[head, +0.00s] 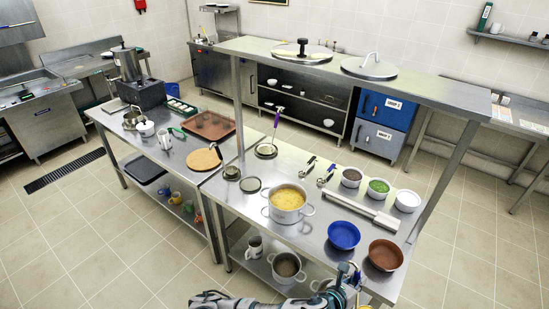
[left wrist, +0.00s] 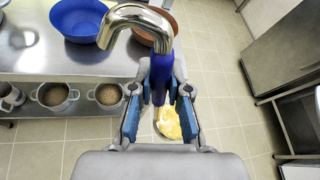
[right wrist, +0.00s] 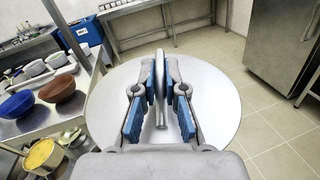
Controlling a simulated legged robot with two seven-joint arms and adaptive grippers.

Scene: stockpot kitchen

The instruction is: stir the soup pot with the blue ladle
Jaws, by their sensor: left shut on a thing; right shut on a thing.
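The soup pot (head: 287,198), a steel pot with two handles and yellow soup, stands uncovered on the right counter in the head view. My left gripper (head: 348,276) is in front of the counter's near edge. In the left wrist view this gripper (left wrist: 161,88) is shut on the blue handle of the blue ladle (left wrist: 162,68), whose steel hook points up. Yellow shows at the ladle's lower end, partly hidden by the fingers. My right gripper (right wrist: 160,85) is shut on the upright handle of a large round steel lid (right wrist: 215,105). It is outside the head view.
A blue bowl (head: 343,235) and a brown bowl (head: 385,254) stand right of the pot. A purple-handled ladle (head: 275,125) stands behind it. An overhead shelf (head: 420,87) carries two lids. Pots sit on the lower shelf.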

